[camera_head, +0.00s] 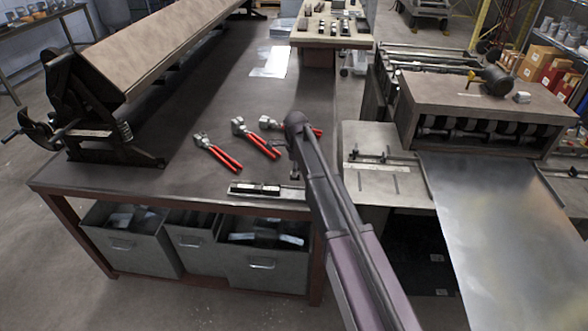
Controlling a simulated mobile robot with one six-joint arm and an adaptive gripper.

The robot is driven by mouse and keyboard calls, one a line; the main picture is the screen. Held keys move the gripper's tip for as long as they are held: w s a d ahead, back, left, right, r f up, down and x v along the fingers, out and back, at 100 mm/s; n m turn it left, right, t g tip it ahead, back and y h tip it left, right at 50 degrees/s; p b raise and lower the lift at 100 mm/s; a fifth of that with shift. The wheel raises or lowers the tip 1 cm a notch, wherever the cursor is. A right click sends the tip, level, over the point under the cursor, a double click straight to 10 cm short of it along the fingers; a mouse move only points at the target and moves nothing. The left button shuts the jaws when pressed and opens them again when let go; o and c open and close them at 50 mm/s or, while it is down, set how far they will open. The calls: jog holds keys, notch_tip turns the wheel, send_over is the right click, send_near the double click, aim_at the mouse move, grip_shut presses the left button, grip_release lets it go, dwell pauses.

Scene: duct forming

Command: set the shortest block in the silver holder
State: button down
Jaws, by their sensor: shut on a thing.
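The silver holder (283,196) is a long, low tray near the front edge of the dark workbench. Dark blocks (252,188) stand in a row in its left and middle part, too small to compare in height. My gripper (294,176) points down at the right end of the holder, at the tip of my arm. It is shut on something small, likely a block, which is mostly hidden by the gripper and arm. I cannot tell whether that piece touches the holder.
Red-handled hand tools (222,155) lie on the workbench (150,188) behind the holder. A large sheet-bending brake (150,55) stands at the back left. A roller machine (485,105) with a metal sheet (505,230) is at right. Grey bins (130,240) sit under the bench.

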jog(key=shift+f+b, duration=3.95)
jog(key=shift+f, duration=0.25)
jog(key=shift+c, duration=0.6)
grip_release()
